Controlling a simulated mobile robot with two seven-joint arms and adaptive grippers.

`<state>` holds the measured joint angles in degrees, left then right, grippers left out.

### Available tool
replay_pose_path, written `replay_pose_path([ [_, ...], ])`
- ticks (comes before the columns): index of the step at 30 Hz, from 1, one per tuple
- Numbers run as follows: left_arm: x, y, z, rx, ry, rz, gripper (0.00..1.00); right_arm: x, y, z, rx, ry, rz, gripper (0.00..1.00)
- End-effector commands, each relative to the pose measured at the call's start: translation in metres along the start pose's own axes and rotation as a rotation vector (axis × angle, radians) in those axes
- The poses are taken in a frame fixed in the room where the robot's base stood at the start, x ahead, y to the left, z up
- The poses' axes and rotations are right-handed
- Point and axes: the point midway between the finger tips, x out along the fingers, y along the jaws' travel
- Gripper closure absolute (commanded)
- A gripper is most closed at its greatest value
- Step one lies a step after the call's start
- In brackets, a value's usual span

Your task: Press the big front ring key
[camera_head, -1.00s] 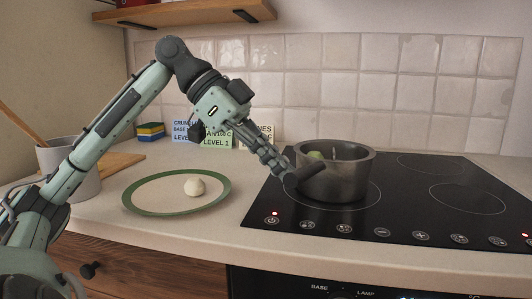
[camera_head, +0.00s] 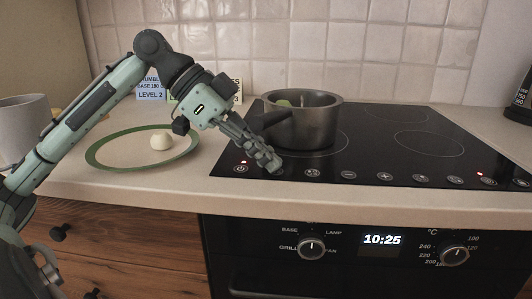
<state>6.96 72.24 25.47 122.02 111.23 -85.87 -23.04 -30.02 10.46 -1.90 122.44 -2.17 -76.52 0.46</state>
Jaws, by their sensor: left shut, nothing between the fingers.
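The black hob (camera_head: 375,145) has a row of touch keys along its front edge. My left gripper (camera_head: 273,168) is shut and empty. Its tips are over the key row just right of the power key, hiding the key there. I cannot tell whether they touch the glass. More keys, including one with a ring symbol (camera_head: 312,173), show to the right. My right gripper is not in view.
A green-rimmed plate (camera_head: 100,160) holds a white ball (camera_head: 161,142). The oven panel (camera_head: 345,245) is below.

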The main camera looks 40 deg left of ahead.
Motion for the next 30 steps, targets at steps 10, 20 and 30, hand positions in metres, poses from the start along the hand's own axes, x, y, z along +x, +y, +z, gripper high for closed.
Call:
replay_pose_path([
  [10,0.012,0.002,0.013,-0.004,-0.011,0.009,1.0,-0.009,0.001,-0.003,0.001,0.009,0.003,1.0],
  [20,-0.009,0.001,0.011,-0.003,-0.006,0.003,1.0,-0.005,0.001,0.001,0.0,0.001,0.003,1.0],
  [30,-0.064,0.001,0.004,0.005,0.012,-0.012,1.0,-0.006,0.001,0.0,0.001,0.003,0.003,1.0],
])
